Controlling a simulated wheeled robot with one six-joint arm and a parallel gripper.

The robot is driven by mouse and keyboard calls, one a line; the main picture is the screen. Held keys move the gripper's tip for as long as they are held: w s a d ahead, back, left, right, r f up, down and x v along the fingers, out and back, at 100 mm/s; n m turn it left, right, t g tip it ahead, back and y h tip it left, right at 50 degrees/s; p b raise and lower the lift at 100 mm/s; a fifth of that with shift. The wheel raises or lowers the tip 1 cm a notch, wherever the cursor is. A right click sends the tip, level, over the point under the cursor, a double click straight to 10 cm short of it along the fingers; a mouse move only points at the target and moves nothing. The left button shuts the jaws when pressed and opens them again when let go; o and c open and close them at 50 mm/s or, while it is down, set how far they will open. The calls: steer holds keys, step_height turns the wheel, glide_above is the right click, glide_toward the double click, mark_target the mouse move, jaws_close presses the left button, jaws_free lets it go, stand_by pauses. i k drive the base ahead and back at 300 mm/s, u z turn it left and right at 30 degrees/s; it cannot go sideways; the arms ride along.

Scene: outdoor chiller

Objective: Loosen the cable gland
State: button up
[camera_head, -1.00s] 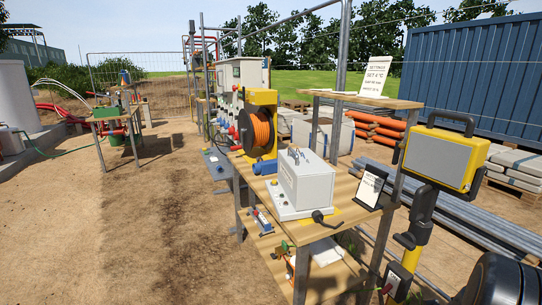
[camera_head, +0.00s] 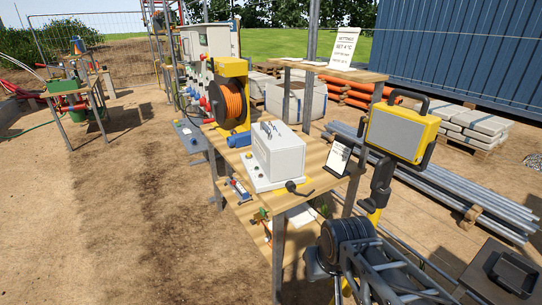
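A light grey box (camera_head: 285,160) with a handle-like fitting on top stands on a wooden workbench (camera_head: 318,155). A small black fitting (camera_head: 297,188) with a short dark lead sits at the front right of the box's base. It may be the cable gland, but it is too small to tell. Part of my arm shows at the lower right, in front of and to the right of the bench. My gripper is not in view.
On the bench are a yellow reel of orange cable (camera_head: 232,103), a blue connector (camera_head: 239,139) and a card on a black stand (camera_head: 339,155). A yellow work light (camera_head: 400,131) stands at the bench's right. Steel pipes (camera_head: 440,185) lie behind. Bare ground is open at left.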

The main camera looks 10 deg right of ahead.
mark_target(289, 185)
steer(key=u, duration=0.5)
steer(key=k, duration=0.6)
steer(key=u, duration=0.65)
steer(key=i, duration=0.7)
steer(key=z, duration=0.95)
steer(key=i, duration=0.6)
steer(key=z, duration=0.6)
